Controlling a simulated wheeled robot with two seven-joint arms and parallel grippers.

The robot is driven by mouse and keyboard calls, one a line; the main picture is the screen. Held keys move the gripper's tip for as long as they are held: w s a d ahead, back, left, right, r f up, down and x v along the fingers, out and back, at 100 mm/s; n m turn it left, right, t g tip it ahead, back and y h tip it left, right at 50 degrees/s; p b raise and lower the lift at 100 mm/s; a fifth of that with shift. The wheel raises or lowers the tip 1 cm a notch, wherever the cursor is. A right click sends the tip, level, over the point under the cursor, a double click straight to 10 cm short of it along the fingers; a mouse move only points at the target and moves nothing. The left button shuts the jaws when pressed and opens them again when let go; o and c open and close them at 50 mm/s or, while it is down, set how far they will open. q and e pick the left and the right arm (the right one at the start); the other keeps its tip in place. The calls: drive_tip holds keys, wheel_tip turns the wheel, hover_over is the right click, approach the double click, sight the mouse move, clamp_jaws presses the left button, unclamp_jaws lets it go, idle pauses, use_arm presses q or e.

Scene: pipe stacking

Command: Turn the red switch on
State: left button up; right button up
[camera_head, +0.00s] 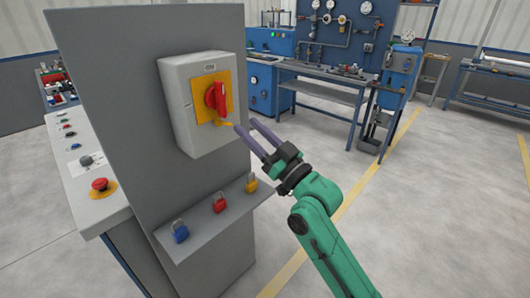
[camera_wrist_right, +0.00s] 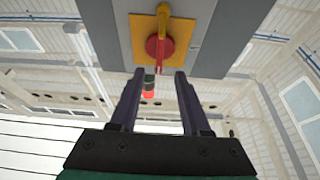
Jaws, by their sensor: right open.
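The red switch (camera_head: 216,98) is a rotary knob on a yellow plate (camera_head: 229,86), on the front of a light grey box (camera_head: 177,95) fixed to a dark grey panel. Its handle looks roughly upright in the head view. A small yellow tab (camera_head: 222,123) sticks out below it. The switch also shows near the top of the wrist view (camera_wrist_right: 154,49). My right gripper (camera_head: 244,124) is open and empty, its purple fingers pointing toward the box, below and to the right of the switch. The wrist view shows both fingertips (camera_wrist_right: 159,72) apart, with the switch beyond them. My left gripper is not in view.
A ledge (camera_head: 205,222) below the box carries blue (camera_head: 181,233), red (camera_head: 219,205) and yellow (camera_head: 251,185) padlocks. A console with buttons and a red mushroom button (camera_head: 100,185) stands at left. Blue workbenches (camera_head: 320,85) stand behind. The floor at right is clear.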

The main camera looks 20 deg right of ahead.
use_arm(q)
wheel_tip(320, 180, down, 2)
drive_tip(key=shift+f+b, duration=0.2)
drive_tip(key=shift+b, duration=0.5)
use_arm(e)
drive_tip(key=v, duration=0.5)
drive_tip(key=shift+s+d+f, duration=0.1)
drive_tip(key=shift+s, duration=0.05)
